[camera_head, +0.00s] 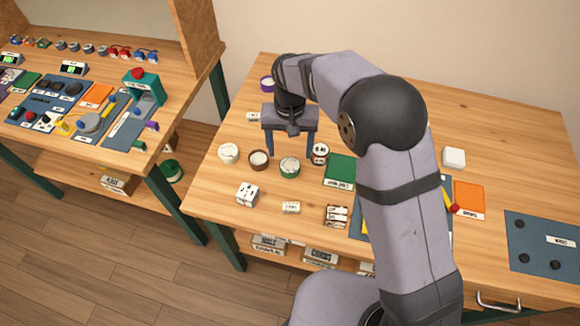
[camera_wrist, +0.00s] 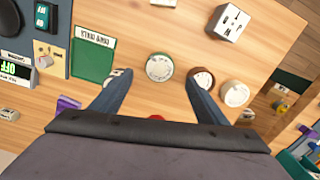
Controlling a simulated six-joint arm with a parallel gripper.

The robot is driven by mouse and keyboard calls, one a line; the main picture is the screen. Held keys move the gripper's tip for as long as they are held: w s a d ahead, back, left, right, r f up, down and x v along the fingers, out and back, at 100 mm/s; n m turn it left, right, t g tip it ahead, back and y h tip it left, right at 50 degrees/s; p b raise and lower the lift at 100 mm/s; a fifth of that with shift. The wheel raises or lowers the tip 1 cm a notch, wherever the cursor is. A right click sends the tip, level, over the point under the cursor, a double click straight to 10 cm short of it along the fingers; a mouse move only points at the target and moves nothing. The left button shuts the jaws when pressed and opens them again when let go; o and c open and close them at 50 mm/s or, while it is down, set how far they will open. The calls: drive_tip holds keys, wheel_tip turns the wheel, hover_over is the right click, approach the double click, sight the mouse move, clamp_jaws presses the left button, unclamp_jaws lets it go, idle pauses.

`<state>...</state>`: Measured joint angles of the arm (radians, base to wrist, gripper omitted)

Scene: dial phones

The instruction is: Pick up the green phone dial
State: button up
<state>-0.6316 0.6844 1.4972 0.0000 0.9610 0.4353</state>
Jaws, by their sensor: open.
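The green phone dial (camera_head: 290,167) is a round disc with a white face and green rim, lying on the wooden table. It also shows in the wrist view (camera_wrist: 159,66), ahead of and between my fingers. My gripper (camera_head: 290,155) is open and empty, pointing down with its two blue-grey fingers spread. In the wrist view the gripper (camera_wrist: 157,80) has its fingertips on either side of the dial's near edge. A brown-rimmed dial (camera_wrist: 202,78) is close to the right fingertip. I cannot tell the exact height of the fingers above the table.
A white dial (camera_head: 228,153) and the brown dial (camera_head: 258,159) lie left of the green one. A dark-rimmed dial (camera_head: 320,152) is to its right, beside a green mat (camera_head: 340,170).

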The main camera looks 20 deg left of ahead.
sight(290, 165)
drive_tip(key=shift+f+p, duration=1.5)
drive_tip(key=shift+f, duration=2.15)
drive_tip(key=c, duration=1.2)
drive_tip(key=shift+r, duration=0.1)
wheel_tip(290, 165, up, 10)
drive_tip(key=b, duration=0.2)
drive_tip(key=shift+b, duration=0.35)
